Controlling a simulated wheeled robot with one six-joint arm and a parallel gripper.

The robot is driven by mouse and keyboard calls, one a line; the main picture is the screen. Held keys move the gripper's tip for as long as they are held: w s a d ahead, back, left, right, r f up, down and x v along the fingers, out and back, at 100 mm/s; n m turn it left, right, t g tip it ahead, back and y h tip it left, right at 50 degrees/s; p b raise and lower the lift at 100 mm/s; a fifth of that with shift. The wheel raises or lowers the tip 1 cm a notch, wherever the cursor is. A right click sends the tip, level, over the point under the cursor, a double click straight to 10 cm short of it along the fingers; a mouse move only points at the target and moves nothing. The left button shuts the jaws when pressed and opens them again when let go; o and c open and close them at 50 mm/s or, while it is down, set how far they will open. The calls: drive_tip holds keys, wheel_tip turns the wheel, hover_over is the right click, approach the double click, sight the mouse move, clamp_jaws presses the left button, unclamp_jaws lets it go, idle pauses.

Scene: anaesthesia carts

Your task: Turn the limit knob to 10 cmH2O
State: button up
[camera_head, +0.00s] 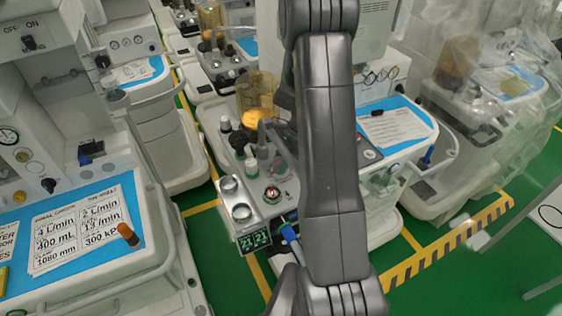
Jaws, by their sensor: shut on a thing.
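My arm crosses the middle of the head view from top to bottom. My gripper is not visible, and I cannot see what it holds. Behind the arm stands the middle anaesthesia cart. On its grey top panel is a small round knob with a metal top and a reddish ring (272,193), which may be the limit knob. Its scale and setting are too small to read. My arm hides the part of the cart just right of this knob.
A green-lit display (254,241) is on the cart's front. Another cart (75,225) stands close at left; a plastic-covered one (478,110) is at right. Green floor shows between them.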

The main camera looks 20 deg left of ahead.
drive_tip(key=shift+n, duration=0.5)
drive_tip(key=o, duration=1)
drive_tip(key=b+v, duration=0.1)
drive_tip(key=v, duration=1.3)
drive_tip(key=shift+w+a+f, duration=0.1)
drive_tip(key=shift+w, duration=0.05)
drive_tip(key=shift+f, duration=0.15)
